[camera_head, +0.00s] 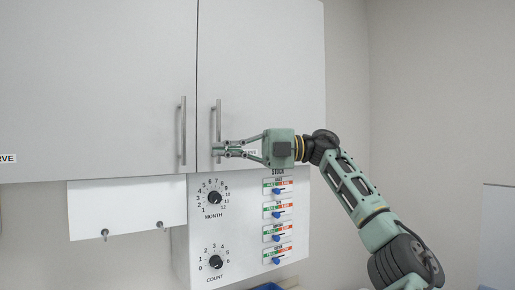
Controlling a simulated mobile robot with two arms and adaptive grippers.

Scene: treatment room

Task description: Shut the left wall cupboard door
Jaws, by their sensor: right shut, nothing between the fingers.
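The left wall cupboard door (92,80) is a large pale panel at the upper left, with a vertical bar handle (182,131) near its right edge. It looks nearly flush with the right door (270,70). A thin dark line runs between them, and I cannot tell whether the left door stands slightly ajar. My right gripper (218,149) is shut, with its tips pointing left in front of the lower part of the right door's handle (218,112). I cannot tell whether it touches that handle or door. My left gripper is not in view.
Below the doors are a white panel (125,205) with small knobs and a stock board (240,235) with two dials and several sliders. A label (7,159) shows at the left edge. Bare wall (430,100) lies to the right.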

